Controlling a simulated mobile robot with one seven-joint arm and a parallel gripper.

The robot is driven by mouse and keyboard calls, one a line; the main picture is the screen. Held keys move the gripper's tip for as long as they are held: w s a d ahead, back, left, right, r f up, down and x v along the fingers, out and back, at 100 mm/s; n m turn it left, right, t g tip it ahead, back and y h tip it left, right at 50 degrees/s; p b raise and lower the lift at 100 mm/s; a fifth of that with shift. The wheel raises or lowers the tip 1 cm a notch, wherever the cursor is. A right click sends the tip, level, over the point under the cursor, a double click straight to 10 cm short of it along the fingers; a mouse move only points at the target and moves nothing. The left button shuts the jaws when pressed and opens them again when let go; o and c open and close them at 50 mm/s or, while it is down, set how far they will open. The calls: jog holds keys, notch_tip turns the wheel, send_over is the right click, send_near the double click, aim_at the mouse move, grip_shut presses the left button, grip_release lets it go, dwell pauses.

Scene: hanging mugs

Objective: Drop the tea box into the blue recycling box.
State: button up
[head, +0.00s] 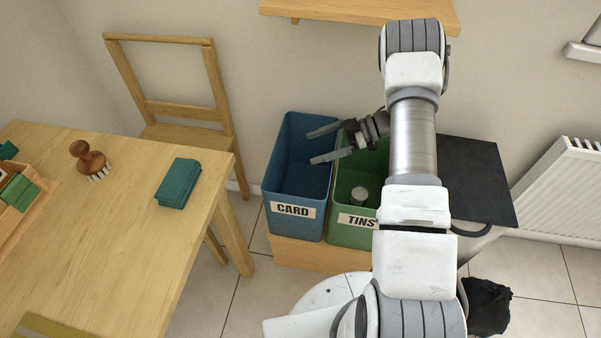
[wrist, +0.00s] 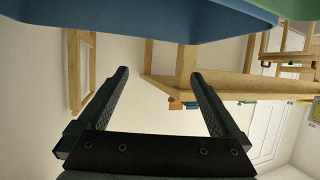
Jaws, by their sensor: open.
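The blue recycling box (head: 295,226), labelled CARD, stands on a low wooden base. The part of its inside that shows looks empty; its near bottom is hidden by the front wall. My gripper (head: 311,147) is open and empty, reaching left over the blue box's opening. In the wrist view the open fingers (wrist: 160,73) hold nothing, and the blue box's edge (wrist: 140,30) crosses the top. I cannot pick out the tea box for certain in either view.
A green TINS box (head: 345,230) with a can inside touches the blue box's right side. The wooden table (head: 125,220) holds a teal folded stack (head: 178,183), a brush (head: 89,160) and a wooden tray (head: 40,203) with green packets. A chair (head: 185,130) stands behind.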

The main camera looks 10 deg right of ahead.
jog(key=p+v, duration=0.2)
jog(key=v, duration=1)
jog(key=shift+s+r, duration=0.1)
